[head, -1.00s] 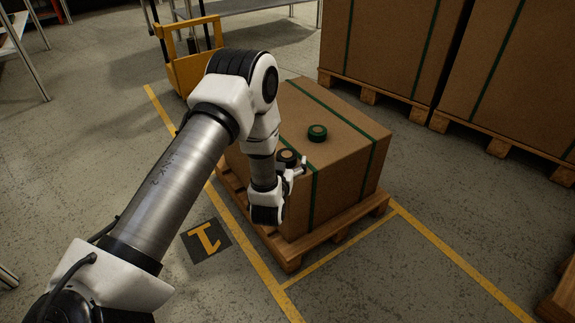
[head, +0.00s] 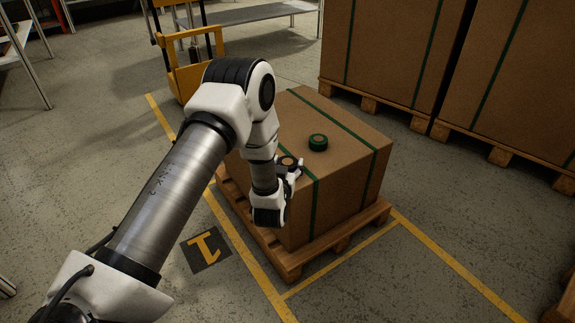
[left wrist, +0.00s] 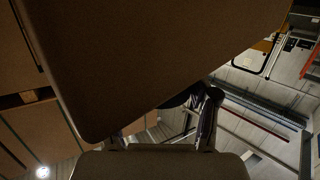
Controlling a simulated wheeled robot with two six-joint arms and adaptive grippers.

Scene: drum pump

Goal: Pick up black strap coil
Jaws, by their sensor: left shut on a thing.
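The black strap coil (head: 287,160), dark with a tan centre, is at the near left edge of the strapped carton's top (head: 345,121) in the head view. My left gripper (head: 291,167) is shut on the coil, its wrist hanging beside the carton's near left side. I cannot tell whether the coil still touches the carton. A green strap coil (head: 318,142) lies flat on the carton top, to the right and apart. In the left wrist view a brown carton face (left wrist: 150,60) fills much of the picture and the coil cannot be made out clearly. My right gripper is out of view.
The carton stands on a wooden pallet (head: 345,241) inside yellow floor lines (head: 450,263). Larger cartons (head: 391,45) on pallets stand behind to the right. A yellow pallet truck (head: 195,72) is at the back left. The floor on the left is largely clear.

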